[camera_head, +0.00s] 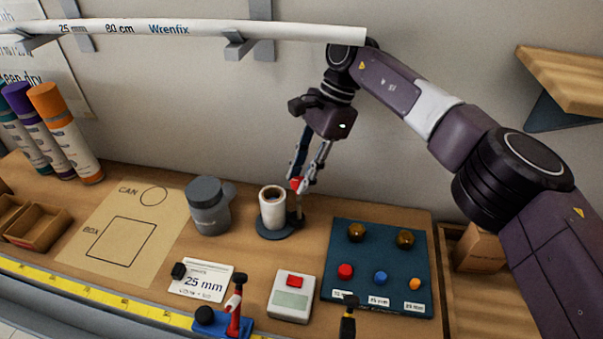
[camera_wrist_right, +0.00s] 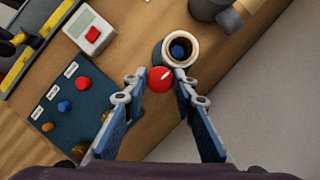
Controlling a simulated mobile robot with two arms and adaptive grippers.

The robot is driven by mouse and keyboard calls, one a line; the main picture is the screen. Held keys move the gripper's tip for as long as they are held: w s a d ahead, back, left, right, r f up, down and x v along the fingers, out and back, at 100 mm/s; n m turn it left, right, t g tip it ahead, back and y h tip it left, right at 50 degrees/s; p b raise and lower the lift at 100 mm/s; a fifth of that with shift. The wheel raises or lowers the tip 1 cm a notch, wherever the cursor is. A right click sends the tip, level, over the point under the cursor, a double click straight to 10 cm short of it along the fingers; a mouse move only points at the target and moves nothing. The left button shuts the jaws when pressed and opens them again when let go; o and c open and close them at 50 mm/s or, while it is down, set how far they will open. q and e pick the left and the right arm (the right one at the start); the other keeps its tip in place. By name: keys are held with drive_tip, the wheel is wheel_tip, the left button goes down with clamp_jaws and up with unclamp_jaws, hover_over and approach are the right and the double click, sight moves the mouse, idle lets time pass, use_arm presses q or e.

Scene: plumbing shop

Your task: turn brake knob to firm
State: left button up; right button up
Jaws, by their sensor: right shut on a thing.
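The brake knob (camera_head: 296,184) is small, red and round, on a post beside a white hollow spool (camera_head: 271,211) on a dark round base (camera_head: 270,234). In the right wrist view the knob (camera_wrist_right: 158,80) shows a short white mark on its top, slanting to the upper right. My right gripper (camera_head: 302,179) reaches down from above. Its fingertips (camera_wrist_right: 159,84) are shut on the knob from both sides. No setting words are readable near the knob. My left gripper is not in view.
A grey lidded mug (camera_head: 208,206) stands left of the spool. A dark board (camera_head: 376,285) with coloured knobs lies to the right. A white meter (camera_head: 291,297) sits in front. A white pipe (camera_head: 200,29) runs along the wall above. A paper mat (camera_head: 95,237) lies left.

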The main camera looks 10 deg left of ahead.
drive_tip(key=shift+w+r, duration=0.1)
drive_tip(key=o, duration=1.1)
drive_tip(key=shift+o, duration=0.2)
drive_tip(key=shift+m, duration=0.3)
